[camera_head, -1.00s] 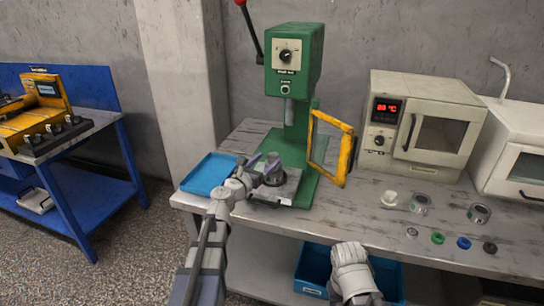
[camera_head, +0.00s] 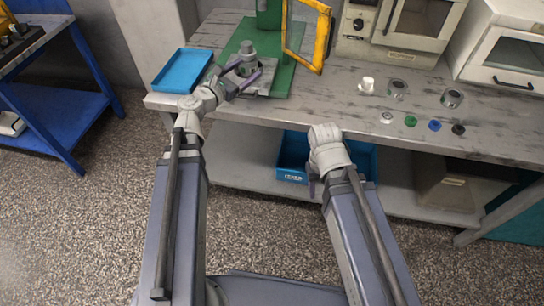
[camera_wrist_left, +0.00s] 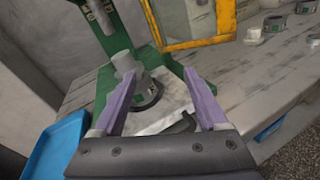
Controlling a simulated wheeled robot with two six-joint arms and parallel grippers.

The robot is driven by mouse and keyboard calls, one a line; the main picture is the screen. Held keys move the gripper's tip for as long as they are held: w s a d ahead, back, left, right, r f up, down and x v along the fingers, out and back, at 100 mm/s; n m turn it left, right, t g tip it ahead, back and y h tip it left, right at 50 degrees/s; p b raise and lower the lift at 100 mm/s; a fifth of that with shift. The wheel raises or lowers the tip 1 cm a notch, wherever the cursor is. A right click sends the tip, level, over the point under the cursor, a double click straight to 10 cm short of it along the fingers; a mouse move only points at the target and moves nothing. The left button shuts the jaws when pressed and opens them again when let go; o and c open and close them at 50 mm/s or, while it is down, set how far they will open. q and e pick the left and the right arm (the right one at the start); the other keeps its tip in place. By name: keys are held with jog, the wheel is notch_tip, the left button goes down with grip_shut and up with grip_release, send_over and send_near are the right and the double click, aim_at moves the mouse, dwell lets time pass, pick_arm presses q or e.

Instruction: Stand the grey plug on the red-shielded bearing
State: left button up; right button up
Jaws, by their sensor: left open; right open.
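A grey cylinder (camera_head: 247,49), which may be the grey plug, stands upright on a dark round part (camera_head: 246,69) on the press's metal plate. Both also show in the left wrist view, the cylinder (camera_wrist_left: 124,63) above the black ring-like part (camera_wrist_left: 150,96). I cannot make out a red shield on any part. My left gripper (camera_head: 243,77) is open, its purple fingers (camera_wrist_left: 161,76) pointing towards the dark part; nothing is gripped. I cannot tell if they touch it. My right gripper (camera_head: 312,188) hangs in front of the bench, fingers mostly hidden by its wrist.
The green press (camera_head: 270,17) has a yellow-framed guard (camera_head: 325,35) on its right. A blue tray (camera_head: 182,70) lies left. A white part (camera_head: 366,86), two metal rings (camera_head: 397,91) (camera_head: 452,98) and several small coloured rings (camera_head: 410,121) lie right. A blue bin (camera_head: 292,160) sits below.

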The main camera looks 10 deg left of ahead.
pick_arm(q)
jog(key=s+d+f+m+g+h, duration=0.1)
jog(key=s+d+f+m+g, duration=0.45)
jog(key=d+m, duration=0.3)
jog(key=s+d+f+m+g+h, duration=0.1)
jog(key=s+d+f+m+g, duration=0.3)
jog(key=d+f+m, duration=0.35)
jog(key=s+f+m+g+y, duration=0.3)
jog(key=s+m+y, duration=0.2)
jog(key=s+m, duration=0.2)
jog(key=s+a+f+m+g+y, duration=0.1)
jog(key=s+f+m+g+y, duration=0.2)
jog(key=s+m, duration=0.4)
jog(key=shift+s+a+f+m+y, duration=0.2)
jog(key=shift+s+f+m+y, duration=0.2)
jog(key=shift+m+y, duration=0.7)
jog(key=shift+w, duration=0.1)
